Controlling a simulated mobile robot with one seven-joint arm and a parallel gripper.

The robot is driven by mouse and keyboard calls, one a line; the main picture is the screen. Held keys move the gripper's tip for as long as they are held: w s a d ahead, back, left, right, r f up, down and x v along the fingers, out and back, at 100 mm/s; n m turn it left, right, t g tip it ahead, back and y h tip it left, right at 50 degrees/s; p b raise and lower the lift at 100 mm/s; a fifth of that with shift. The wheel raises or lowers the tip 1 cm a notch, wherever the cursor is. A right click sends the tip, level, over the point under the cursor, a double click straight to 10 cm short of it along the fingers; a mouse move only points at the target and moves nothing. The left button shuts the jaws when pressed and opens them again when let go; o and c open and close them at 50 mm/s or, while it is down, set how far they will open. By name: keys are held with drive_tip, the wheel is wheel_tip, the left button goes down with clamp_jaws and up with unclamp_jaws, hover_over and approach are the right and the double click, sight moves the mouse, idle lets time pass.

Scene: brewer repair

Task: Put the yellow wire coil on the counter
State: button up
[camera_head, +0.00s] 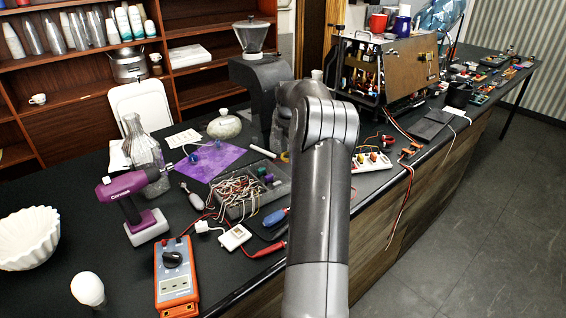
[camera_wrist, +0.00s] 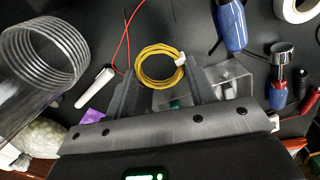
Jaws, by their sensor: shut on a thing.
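The yellow wire coil (camera_wrist: 158,48) is a round bundle with a small white tie on its right side. In the wrist view my gripper (camera_wrist: 161,72) is shut on it, with one finger on each side of the ring. The black counter (camera_head: 30,288) runs from the front left to the back right in the head view. Its dark top shows beneath the coil in the wrist view; I cannot tell how high the coil is above it. In the head view my arm hides the gripper and the coil.
A clear ribbed vessel (camera_wrist: 42,62), a white stick (camera_wrist: 95,88), a blue-handled tool (camera_wrist: 232,25) and a clear box (camera_wrist: 235,78) lie around the gripper. A purple drill (camera_head: 130,195), an orange multimeter (camera_head: 176,275) and an opened brewer (camera_head: 385,68) crowd the counter.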

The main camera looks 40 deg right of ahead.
sight(285, 170)
drive_tip(key=shift+w+a+f, duration=0.25)
drive_tip(key=shift+w+f, duration=0.15)
drive_tip(key=shift+w, duration=0.25)
drive_tip(key=shift+f, duration=2)
drive_tip(key=shift+f, duration=0.1)
drive_tip(key=o, duration=1)
drive_tip(key=shift+c, duration=0.2)
